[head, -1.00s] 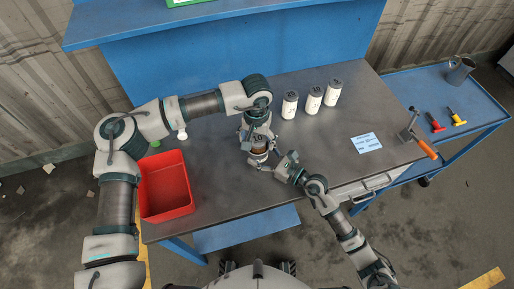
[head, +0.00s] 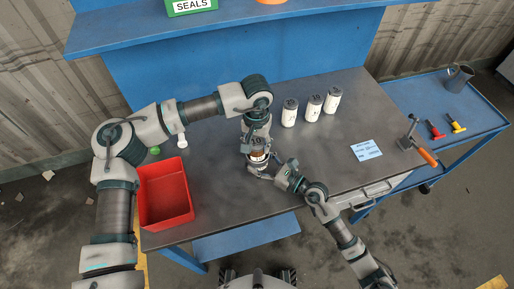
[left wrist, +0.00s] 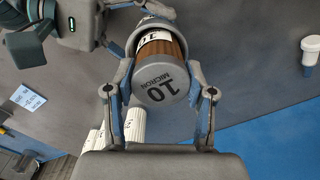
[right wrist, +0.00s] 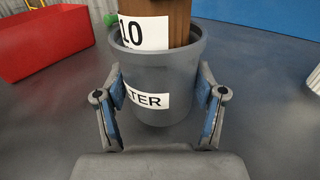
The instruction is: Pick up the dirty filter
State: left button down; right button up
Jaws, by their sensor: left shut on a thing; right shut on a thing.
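The dirty filter (left wrist: 166,52) is a brown cylinder with a grey end cap marked "10 MICRON". My left gripper (left wrist: 162,72) is shut on its capped end, from above in the head view. The filter's other end is inside a grey cup-shaped housing (right wrist: 165,70) with a white label; how deep it sits is hidden. The brown filter body (right wrist: 165,15) stands out of the housing's open top in the right wrist view. My right gripper (right wrist: 160,90) is shut on the housing's side. In the head view the filter (head: 257,155) is above the middle of the table.
A red bin (head: 165,195) stands on the table (head: 225,190) at the left. Three white filters (head: 314,107) stand at the back. A card (head: 366,148) and an orange-handled tool (head: 424,154) are at the right. A blue side bench (head: 460,110) holds small tools.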

jog(key=o, duration=1.5)
jog(key=shift+c, duration=0.2)
pick_arm(q)
notch_tip(320, 180, up, 16)
jog(key=shift+f, duration=0.2)
pick_arm(e)
jog(key=v, duration=0.7)
jog(key=shift+s+d+f, duration=0.15)
jog(key=shift+f, duration=0.05)
